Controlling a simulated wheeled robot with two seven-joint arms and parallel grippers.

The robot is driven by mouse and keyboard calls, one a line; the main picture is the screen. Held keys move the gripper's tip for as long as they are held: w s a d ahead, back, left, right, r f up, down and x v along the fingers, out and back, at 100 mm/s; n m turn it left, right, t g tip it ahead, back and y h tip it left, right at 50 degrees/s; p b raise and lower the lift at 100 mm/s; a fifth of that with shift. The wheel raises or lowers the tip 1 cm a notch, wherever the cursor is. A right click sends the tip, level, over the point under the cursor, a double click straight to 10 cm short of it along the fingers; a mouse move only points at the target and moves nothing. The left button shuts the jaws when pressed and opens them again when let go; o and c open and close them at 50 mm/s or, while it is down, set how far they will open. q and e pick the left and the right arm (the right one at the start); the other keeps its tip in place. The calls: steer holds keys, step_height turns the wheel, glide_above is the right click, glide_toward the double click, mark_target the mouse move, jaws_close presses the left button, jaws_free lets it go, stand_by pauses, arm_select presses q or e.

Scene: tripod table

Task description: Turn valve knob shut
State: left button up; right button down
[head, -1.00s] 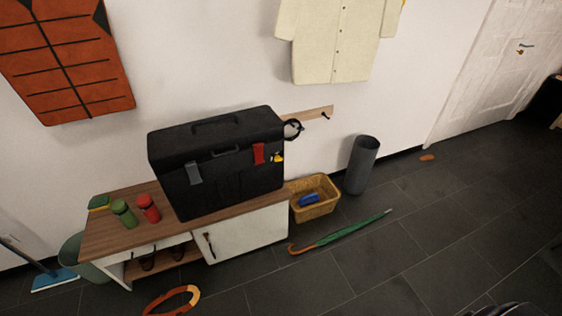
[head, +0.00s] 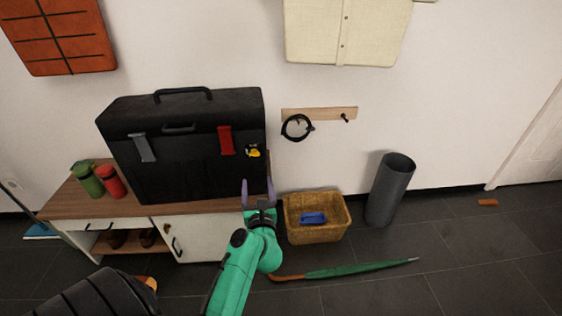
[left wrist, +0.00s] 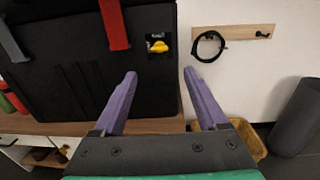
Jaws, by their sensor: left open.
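The yellow valve knob (head: 253,152) sits in a small recess at the right end of the black case's front. It also shows in the left wrist view (left wrist: 159,47), beyond my fingertips and between their lines. The black case (head: 185,165) stands on the wooden bench top. My left gripper (head: 258,190) is open and empty, with purple fingers pointing toward the case, below the knob in the head view. In the left wrist view its fingers (left wrist: 159,78) are spread wide, apart from the knob. My right gripper is not in view.
A wicker basket (head: 317,232) with a blue item and a grey bin (head: 390,190) stand right of the bench. A green umbrella (head: 350,269) lies on the floor. A black loop (head: 297,127) hangs on the wall rack. Green and red bottles (head: 108,181) stand left of the case.

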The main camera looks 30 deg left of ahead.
mark_target(255, 156)
arm_select(q)
steer(key=b+x, duration=0.1)
steer(key=x, duration=1.1)
steer(key=shift+a, duration=0.25)
steer(key=shift+w+a, duration=0.25)
steer(key=shift+w, duration=0.15)
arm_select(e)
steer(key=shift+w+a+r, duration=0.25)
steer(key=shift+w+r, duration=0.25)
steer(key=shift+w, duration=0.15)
arm_select(q)
jaws_close()
